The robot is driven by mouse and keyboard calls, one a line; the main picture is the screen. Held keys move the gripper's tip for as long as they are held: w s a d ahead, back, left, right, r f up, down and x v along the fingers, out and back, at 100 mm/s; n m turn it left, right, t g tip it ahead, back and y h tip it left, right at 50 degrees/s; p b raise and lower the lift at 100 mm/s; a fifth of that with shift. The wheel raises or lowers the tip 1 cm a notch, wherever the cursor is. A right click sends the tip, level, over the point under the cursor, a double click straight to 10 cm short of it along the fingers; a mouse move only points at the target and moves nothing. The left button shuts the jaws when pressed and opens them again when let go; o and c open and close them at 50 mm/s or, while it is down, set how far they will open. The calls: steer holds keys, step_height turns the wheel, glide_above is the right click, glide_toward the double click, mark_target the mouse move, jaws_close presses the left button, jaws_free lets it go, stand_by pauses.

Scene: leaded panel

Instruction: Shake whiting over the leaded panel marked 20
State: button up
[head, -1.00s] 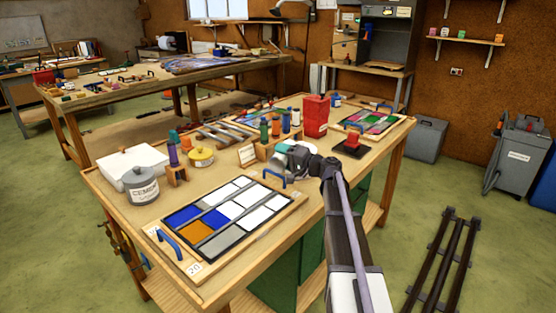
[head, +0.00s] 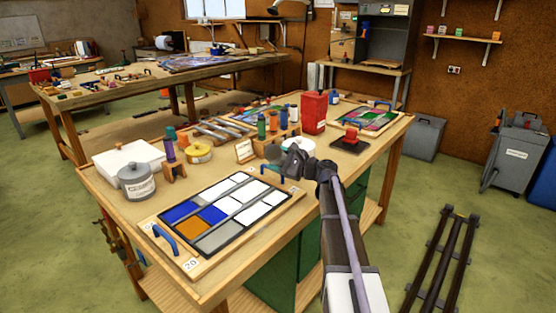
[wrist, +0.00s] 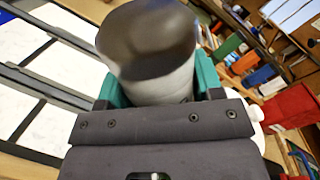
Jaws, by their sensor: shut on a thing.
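The leaded panel marked 20 (head: 216,213) lies flat on its wooden board on the near bench, with white, blue, amber and grey panes between dark strips. Its "20" label (head: 191,264) is at the near left corner. My gripper (head: 281,155) is above the board's far right end, by a blue handle (head: 272,175). In the wrist view its teal fingers are shut on a pale grey cylindrical shaker (wrist: 155,85) with a dark, blurred end. The panel's white panes (wrist: 50,125) show left of the shaker there. No powder can be made out on the panes.
Bottles in a rack (head: 285,125), a red container (head: 313,112), a black-and-red block (head: 351,140) and another coloured panel (head: 370,118) occupy the back of the bench.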

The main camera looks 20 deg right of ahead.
steer(key=shift+d+r+m, duration=0.1)
steer(key=shift+r+m, duration=0.15)
steer(key=shift+m, duration=0.05)
steer(key=d+r+m+p, duration=0.1)
steer(key=w+r+m+p, duration=0.1)
steer(key=p, duration=0.1)
steer(key=d+r+m+p, duration=0.1)
steer(key=r, duration=0.1)
steer(key=shift+w+d, duration=0.15)
steer(key=shift+d, duration=0.15)
steer(key=m, duration=0.1)
steer(key=w+m, duration=0.1)
steer(key=m, duration=0.1)
steer(key=shift+d, duration=0.3)
steer(key=shift+m, duration=0.9)
